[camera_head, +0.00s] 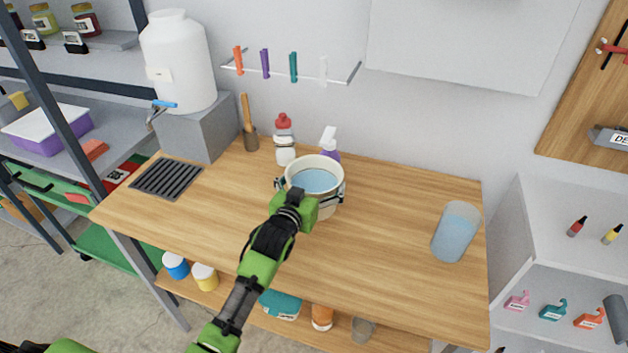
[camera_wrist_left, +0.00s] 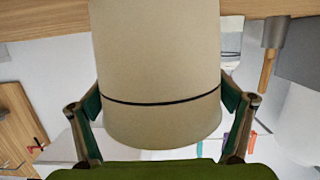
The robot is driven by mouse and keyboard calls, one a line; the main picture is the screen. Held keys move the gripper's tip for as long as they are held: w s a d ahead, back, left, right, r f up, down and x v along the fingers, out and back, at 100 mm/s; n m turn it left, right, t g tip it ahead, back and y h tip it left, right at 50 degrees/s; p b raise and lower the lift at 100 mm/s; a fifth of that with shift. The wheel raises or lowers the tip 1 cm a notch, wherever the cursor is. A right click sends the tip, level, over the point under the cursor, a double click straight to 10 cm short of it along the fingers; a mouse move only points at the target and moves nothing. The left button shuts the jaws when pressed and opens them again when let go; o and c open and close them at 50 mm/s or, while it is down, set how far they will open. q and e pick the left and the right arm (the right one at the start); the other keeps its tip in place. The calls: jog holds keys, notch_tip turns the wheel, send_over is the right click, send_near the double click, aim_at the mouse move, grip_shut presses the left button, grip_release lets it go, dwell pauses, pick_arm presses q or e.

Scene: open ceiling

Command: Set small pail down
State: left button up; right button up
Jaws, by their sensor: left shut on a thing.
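The small pail (camera_head: 327,208) is cream-coloured and holds light blue liquid. It is upright over the middle of the wooden table, towards its back. My left gripper (camera_head: 311,187) is shut on the pail, with a finger on each side. In the left wrist view the pail (camera_wrist_left: 158,70) fills the middle, with a dark line around it, between the two fingers (camera_wrist_left: 160,115). I cannot tell whether the pail's base touches the table. My right gripper is not in view.
A clear container of blue liquid (camera_head: 456,233) stands on the table (camera_head: 390,250) at the right. A spray bottle (camera_head: 329,142) and a red-capped bottle (camera_head: 284,140) are behind the pail. A dark grate (camera_head: 166,178) is at the left. The table is clear between pail and container.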

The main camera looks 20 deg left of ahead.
pick_arm(q)
jog(key=shift+r, duration=0.25)
jog(key=o, duration=1.7)
jog(key=shift+f, duration=0.3)
jog(key=shift+s, duration=0.1)
jog(key=shift+r, duration=0.2)
jog(key=shift+s, duration=0.2)
jog(key=s, duration=0.3)
jog(key=s+r, duration=0.1)
jog(key=s, duration=0.3)
jog(key=s+r+b, duration=0.1)
jog(key=s, duration=0.3)
jog(key=shift+s+a+r, duration=0.15)
jog(key=shift+a, duration=0.05)
